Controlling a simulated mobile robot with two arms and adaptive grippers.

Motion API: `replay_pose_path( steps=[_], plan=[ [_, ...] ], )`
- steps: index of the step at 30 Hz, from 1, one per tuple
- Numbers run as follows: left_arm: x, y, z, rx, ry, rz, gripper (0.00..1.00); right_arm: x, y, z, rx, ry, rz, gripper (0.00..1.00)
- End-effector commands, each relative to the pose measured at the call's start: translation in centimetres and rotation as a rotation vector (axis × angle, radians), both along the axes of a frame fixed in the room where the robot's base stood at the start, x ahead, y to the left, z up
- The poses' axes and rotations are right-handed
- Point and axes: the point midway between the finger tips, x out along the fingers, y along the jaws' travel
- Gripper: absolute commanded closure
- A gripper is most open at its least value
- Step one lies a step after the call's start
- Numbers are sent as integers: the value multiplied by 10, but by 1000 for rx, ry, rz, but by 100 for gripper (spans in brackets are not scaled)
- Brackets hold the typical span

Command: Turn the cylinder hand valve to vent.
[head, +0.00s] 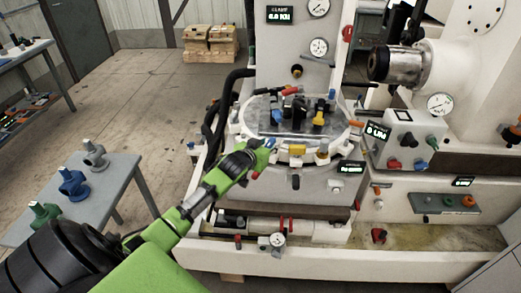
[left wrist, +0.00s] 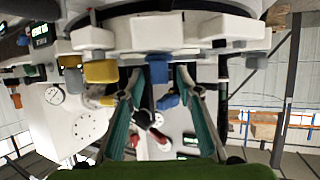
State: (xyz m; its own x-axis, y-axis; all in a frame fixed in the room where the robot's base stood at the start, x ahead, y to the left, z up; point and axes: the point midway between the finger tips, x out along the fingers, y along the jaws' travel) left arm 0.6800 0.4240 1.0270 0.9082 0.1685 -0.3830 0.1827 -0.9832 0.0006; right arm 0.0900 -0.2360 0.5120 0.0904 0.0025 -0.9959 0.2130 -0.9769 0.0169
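My left gripper (head: 265,151) reaches in from the left to the front left edge of the round fixture table (head: 247,128). In the left wrist view the two fingers of the left gripper (left wrist: 158,76) are apart, with a small blue block (left wrist: 157,68) between or just beyond their tips. I cannot tell whether they touch it. A yellow block (head: 298,150) sits right of the gripper. A horizontal cylinder (head: 305,229) with a red handle (head: 281,224) and a gauge (head: 277,239) lies low on the machine base. Which part is the cylinder hand valve is not clear. My right gripper is not in view.
A side table (head: 112,185) at left carries a blue valve body (head: 73,184), a grey one (head: 95,155) and a green one (head: 43,213). A control box (head: 402,150) with knobs stands at right. Black hoses (head: 213,120) run left of the fixture. The floor at left is open.

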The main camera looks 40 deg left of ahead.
Motion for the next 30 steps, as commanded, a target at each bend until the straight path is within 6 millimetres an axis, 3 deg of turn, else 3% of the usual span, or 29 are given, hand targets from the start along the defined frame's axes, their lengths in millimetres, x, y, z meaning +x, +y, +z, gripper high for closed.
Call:
replay_pose_path(
  steps=[9,15,30],
  plan=[
    [-56,-11,22,1,1,-2,68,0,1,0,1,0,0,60],
    [-81,-15,33,1,1,0,68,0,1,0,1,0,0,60],
    [-91,-17,38,1,1,1,68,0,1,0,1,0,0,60]
  ],
)
